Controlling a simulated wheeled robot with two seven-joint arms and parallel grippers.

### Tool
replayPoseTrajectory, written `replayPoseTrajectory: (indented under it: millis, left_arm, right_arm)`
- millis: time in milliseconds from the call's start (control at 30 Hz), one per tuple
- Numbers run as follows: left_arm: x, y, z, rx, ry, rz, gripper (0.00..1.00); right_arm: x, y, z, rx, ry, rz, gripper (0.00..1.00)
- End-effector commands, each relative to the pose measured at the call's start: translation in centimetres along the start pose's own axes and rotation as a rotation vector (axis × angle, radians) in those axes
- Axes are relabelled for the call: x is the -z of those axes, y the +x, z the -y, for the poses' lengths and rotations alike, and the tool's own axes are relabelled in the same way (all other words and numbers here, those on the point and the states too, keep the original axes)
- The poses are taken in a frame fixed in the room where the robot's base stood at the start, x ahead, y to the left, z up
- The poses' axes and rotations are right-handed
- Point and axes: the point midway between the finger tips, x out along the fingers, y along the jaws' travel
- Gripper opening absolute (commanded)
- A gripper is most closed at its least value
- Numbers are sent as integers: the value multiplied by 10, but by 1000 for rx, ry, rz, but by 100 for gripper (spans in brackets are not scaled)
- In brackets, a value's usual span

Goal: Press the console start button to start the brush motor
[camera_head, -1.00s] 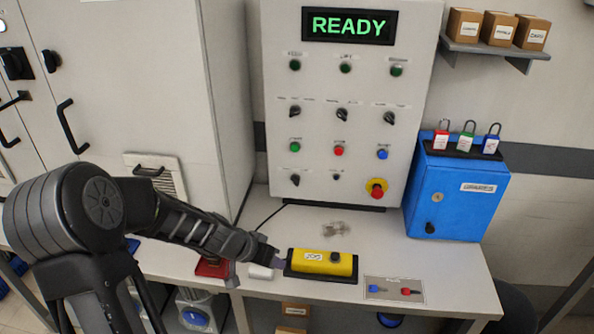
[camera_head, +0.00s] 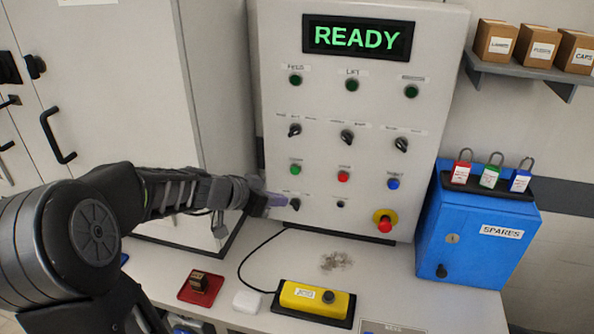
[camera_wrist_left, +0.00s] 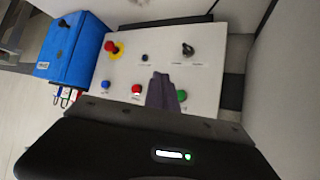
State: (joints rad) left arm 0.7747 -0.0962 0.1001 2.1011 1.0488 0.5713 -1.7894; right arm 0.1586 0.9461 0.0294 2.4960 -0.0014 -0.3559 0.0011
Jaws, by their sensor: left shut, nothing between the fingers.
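The console (camera_head: 345,130) is a pale upright panel with a lit READY display (camera_head: 357,38). Its green button (camera_head: 296,170) sits at the left of a row with a red button (camera_head: 344,176) and a blue button (camera_head: 393,184); their labels are too small to read surely. My left gripper (camera_head: 280,200) is shut and empty, just below and left of the green button in the head view. In the left wrist view its fingertips (camera_wrist_left: 162,78) point at the panel beside the green button (camera_wrist_left: 182,95); contact cannot be told. My right gripper is out of view.
A red emergency stop (camera_head: 384,222) sticks out at the lower right of the panel. A selector knob (camera_head: 295,204) is close to my left fingertips.

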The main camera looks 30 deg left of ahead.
Motion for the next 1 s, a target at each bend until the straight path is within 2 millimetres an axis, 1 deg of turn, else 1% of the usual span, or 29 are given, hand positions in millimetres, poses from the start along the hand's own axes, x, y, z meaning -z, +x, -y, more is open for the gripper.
replayPoseTrajectory:
  millis: [167,367,700,800,1000]
  left_arm:
    - [2,2,1,0,-1,1,0]
    - [11,10,8,-3,-2,2,0]
    - [36,39,30,-3,-4,2,0]
    - [36,51,36,-2,0,0,0]
    - [43,60,43,-1,0,1,0]
  right_arm:
    - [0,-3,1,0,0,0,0]
    - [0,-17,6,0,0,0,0]
    - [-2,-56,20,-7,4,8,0]
    - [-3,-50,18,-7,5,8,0]
    - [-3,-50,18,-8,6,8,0]
